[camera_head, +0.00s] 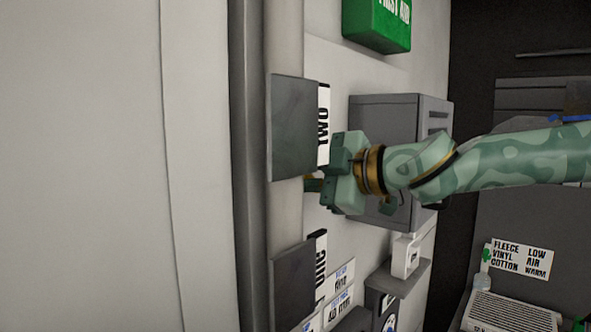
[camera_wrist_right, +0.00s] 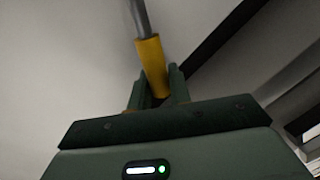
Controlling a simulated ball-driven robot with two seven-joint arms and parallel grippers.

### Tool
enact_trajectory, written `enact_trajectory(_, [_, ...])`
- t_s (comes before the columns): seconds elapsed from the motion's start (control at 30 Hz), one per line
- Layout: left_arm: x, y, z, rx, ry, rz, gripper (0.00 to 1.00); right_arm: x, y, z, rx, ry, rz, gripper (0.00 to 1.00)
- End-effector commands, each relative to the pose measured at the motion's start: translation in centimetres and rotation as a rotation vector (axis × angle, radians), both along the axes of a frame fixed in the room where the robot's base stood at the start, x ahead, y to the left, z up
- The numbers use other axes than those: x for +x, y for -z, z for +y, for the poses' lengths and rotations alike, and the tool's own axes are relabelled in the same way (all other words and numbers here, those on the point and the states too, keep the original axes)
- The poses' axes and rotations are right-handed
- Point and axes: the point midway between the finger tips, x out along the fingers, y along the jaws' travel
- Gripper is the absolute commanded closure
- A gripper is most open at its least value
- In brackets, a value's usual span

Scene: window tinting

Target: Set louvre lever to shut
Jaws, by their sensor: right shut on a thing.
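My right gripper (camera_head: 322,185) comes in from the right and reaches the wall between two dark grey plates. In the right wrist view its fingers (camera_wrist_right: 158,88) are shut on the yellow grip of a lever (camera_wrist_right: 151,60), whose grey rod runs up and away from the grip. I cannot read the lever's setting from these views. My left gripper is not in view.
The upper grey plate (camera_head: 293,128) has a sign reading "TWO" (camera_head: 323,125) beside it. A lower grey plate (camera_head: 293,285) is below. A grey wall box (camera_head: 385,108) stands behind my right wrist. A green first aid box (camera_head: 378,25) hangs above.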

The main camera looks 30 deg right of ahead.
Motion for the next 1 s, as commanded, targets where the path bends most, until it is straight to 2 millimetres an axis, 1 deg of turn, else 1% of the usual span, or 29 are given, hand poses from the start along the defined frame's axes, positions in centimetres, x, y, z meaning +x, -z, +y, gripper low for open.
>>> enact_trajectory(0.03, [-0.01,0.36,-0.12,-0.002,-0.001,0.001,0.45,-0.09,0.37,0.12,-0.019,-0.003,-0.006,1.0])
enact_trajectory(0.2, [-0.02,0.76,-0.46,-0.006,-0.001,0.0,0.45,-0.19,0.77,0.26,-0.065,-0.002,-0.021,1.0])
enact_trajectory(0.73, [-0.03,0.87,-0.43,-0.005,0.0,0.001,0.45,-0.22,1.05,0.35,-0.088,-0.004,-0.027,1.0])
enact_trajectory(0.77, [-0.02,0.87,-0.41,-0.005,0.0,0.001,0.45,-0.23,1.06,0.35,-0.088,-0.004,-0.027,0.75])
enact_trajectory(0.8, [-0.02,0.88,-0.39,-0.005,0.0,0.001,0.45,-0.23,1.06,0.35,-0.087,-0.003,-0.026,0.64])
enact_trajectory(0.83, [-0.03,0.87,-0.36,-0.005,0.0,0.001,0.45,-0.22,1.04,0.34,-0.087,-0.003,-0.026,0.6])
enact_trajectory(1.0, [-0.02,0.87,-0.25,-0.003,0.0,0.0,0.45,-0.21,0.93,0.32,-0.086,-0.002,-0.028,0.6])
